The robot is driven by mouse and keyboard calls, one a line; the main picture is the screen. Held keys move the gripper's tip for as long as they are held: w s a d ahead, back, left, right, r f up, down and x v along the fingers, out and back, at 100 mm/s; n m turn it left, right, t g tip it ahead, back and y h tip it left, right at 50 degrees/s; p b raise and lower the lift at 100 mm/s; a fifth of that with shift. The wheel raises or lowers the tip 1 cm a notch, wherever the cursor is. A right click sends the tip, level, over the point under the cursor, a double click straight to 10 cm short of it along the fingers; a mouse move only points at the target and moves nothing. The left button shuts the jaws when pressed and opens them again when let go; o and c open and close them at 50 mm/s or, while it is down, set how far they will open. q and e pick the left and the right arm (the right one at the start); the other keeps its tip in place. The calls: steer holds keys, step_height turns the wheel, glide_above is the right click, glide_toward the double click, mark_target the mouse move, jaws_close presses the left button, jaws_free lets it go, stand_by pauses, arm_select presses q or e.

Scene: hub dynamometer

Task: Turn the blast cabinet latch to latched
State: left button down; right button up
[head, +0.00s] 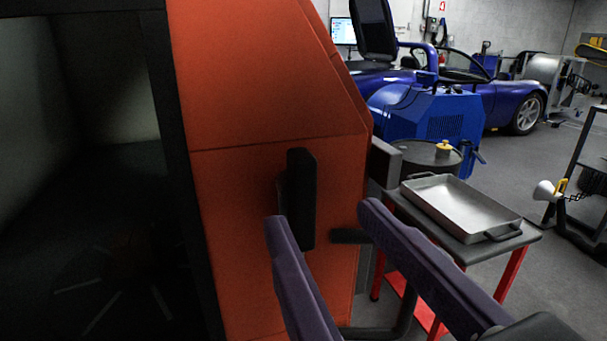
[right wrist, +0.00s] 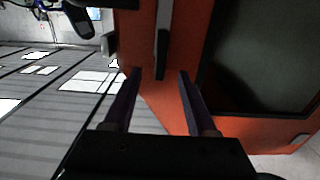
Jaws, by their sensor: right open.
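The blast cabinet (head: 265,95) is orange with a dark window on the left in the head view. Its latch (head: 300,180) is a black upright bar on the orange face. My right gripper (head: 322,214) is open, its two dark purple fingers pointing at the cabinet. In the head view the lower part of the latch lies between the fingertips in the picture. In the right wrist view the latch (right wrist: 162,55) ends near the gap between the fingertips (right wrist: 159,75). I cannot tell whether the fingers touch it. My left gripper is not in view.
A blue machine (head: 430,112) and a blue car (head: 515,100) stand behind.

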mark_target(308, 197)
steer(key=x, duration=0.6)
steer(key=shift+w+a+p, duration=0.1)
steer(key=shift+w+p, duration=0.1)
steer(key=shift+p, duration=0.1)
steer(key=shift+c, duration=0.4)
jaws_close()
